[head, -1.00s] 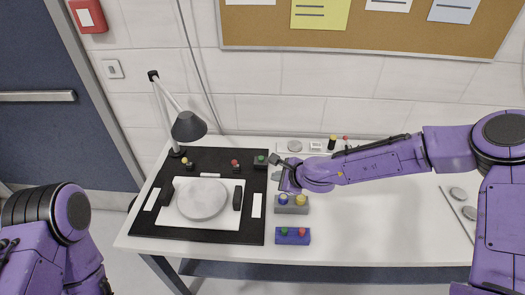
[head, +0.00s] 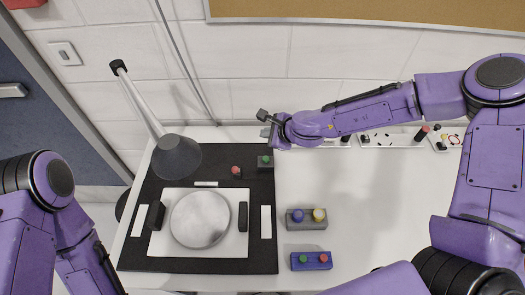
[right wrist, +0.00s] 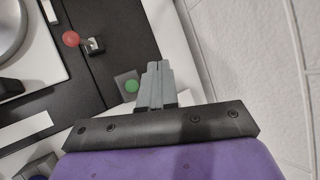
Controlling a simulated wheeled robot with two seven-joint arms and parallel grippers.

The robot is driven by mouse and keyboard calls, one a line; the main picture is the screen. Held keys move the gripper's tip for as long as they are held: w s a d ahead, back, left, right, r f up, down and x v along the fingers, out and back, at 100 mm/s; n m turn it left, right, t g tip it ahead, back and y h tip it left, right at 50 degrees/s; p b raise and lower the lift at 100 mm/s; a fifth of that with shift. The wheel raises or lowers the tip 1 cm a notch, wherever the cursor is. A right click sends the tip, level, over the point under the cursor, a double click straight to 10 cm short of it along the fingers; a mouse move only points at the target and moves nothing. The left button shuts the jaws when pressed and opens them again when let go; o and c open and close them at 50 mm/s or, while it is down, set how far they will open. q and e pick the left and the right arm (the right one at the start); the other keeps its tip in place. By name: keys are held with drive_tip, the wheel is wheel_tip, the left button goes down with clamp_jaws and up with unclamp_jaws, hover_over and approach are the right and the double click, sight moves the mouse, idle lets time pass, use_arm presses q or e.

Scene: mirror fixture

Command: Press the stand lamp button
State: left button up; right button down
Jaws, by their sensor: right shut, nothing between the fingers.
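The stand lamp (head: 176,155) has a dark conical shade and a pale arm, and it stands at the left of the black mat (head: 190,264). A red button (head: 236,170) and a green button on a grey box (head: 266,161) sit at the mat's back right; both show in the right wrist view, the red button (right wrist: 72,39) and the green button (right wrist: 131,86). My right gripper (head: 265,117) is shut and empty. In the head view it appears just behind the green button; in the wrist view its fingertips (right wrist: 154,68) appear beside it, with contact unclear. My left gripper is out of view.
A round metal disc on a white plate (head: 170,238) lies on the mat. A grey box (head: 306,224) with blue and yellow buttons and a blue box (head: 312,266) with green and red ones stand to its right. The wall is close behind.

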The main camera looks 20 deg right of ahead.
drive_tip(key=s, duration=0.2)
drive_tip(key=b, duration=0.3)
hover_over(267, 161)
drive_tip(key=f, duration=0.3)
drive_tip(key=shift+w+d+f, duration=0.1)
drive_tip(key=shift+w+f, duration=0.15)
drive_tip(key=shift+w, duration=0.1)
drive_tip(key=f+b, duration=0.5)
drive_tip(key=shift+s, duration=0.25)
drive_tip(key=shift+w+f, duration=0.1)
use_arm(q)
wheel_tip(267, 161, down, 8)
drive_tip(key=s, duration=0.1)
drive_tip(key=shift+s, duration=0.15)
use_arm(e)
drive_tip(key=shift+s, duration=0.2)
drive_tip(key=shift+w, duration=0.1)
